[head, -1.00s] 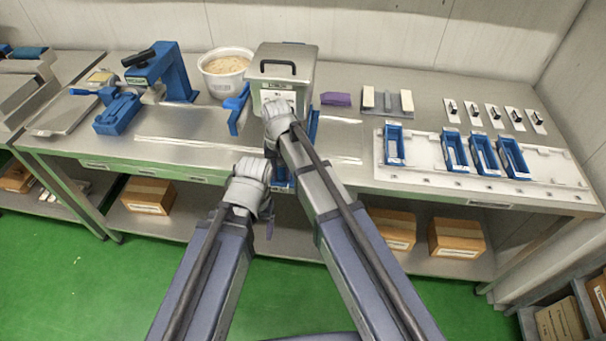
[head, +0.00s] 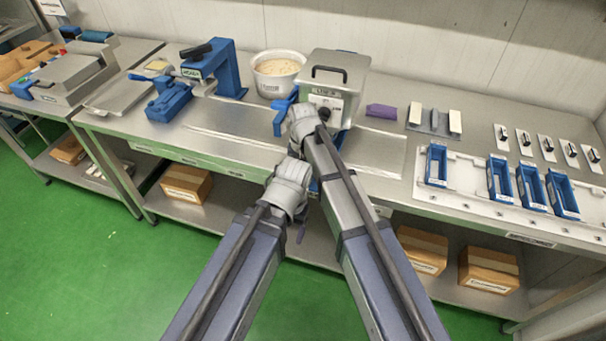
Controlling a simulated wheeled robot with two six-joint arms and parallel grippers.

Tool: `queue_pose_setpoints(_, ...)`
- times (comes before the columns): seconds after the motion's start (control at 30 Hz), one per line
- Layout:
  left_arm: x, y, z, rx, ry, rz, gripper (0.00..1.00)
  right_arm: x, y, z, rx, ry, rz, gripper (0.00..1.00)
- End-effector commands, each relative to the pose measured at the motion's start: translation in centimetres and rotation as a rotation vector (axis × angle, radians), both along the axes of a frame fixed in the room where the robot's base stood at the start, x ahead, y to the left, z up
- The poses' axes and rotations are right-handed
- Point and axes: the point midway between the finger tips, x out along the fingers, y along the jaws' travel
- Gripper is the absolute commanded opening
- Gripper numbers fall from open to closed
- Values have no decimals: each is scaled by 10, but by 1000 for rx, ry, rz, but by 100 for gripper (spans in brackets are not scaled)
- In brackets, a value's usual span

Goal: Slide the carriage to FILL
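A grey metal box with a black handle (head: 335,85), which looks like the carriage, stands on the bench at the back centre. A blue part (head: 285,112) stands at its left side, with more blue behind my wrist at its right. The label on its front is too small to read surely. My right gripper (head: 302,122) is at the box's lower left front, next to the blue part; contact cannot be told. My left gripper (head: 292,178) is lower, at the bench's front edge. Both sets of fingers are hidden or too small to read. No FILL mark is readable.
A white tub of pale mix (head: 278,72) stands left of the box, and a blue press (head: 215,70) further left. A purple block (head: 381,111) and blue trays (head: 500,178) on a white board are to the right.

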Motion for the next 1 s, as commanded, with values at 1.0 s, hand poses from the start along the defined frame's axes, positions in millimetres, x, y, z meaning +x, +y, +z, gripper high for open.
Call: queue_pose_setpoints(1.0,0,0,58,0,0,-1,76,0,0,58,0,0,1,62)
